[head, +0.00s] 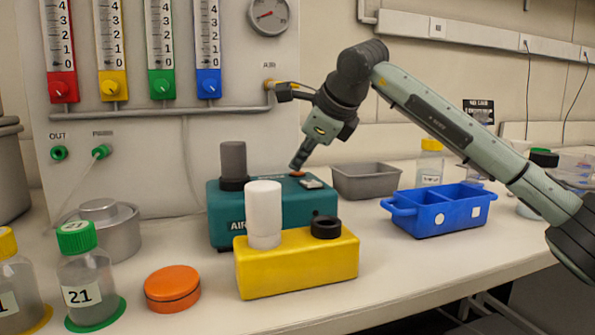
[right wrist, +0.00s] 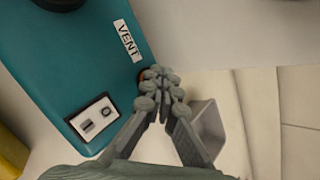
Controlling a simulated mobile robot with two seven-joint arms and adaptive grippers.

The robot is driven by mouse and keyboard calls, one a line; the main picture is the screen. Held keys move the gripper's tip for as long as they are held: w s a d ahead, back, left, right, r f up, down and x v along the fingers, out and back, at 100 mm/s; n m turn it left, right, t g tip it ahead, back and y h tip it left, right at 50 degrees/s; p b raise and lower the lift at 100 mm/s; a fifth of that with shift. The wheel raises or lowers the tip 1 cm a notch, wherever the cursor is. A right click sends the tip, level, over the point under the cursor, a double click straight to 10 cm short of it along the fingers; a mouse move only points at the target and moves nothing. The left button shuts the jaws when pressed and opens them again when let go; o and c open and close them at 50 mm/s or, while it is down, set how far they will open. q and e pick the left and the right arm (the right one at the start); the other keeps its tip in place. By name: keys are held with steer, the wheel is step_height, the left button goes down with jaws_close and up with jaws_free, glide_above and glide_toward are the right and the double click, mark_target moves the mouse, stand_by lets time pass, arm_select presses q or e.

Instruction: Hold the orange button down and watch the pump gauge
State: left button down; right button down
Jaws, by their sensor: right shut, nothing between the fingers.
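The teal pump box (head: 222,222) stands on the bench, marked AIR on its front. The orange button (head: 297,173) is on its top, mostly hidden under my right gripper (head: 296,166). In the right wrist view the fingertips (right wrist: 161,80) are together and empty, over the edge of the orange button (right wrist: 143,74) near the VENT label. They look in contact; how far the button is pressed I cannot tell. The round gauge (head: 268,14) on the wall panel is cut by the top edge; its red needle points left and slightly down. My left gripper is out of view.
A yellow block (head: 297,267) with a white cylinder stands before the pump. A grey bin (head: 366,182) and a blue tray (head: 440,211) are to its right. Bottles and an orange lid (head: 172,287) are at front left. The bench's front right is clear.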

mark_target(300, 173)
steer(key=shift+r+p, duration=0.3)
steer(key=shift+r, duration=0.4)
step_height(300, 173, up, 5)
steer(key=p, duration=0.3)
steer(key=shift+p, duration=0.3)
stand_by(0.9)
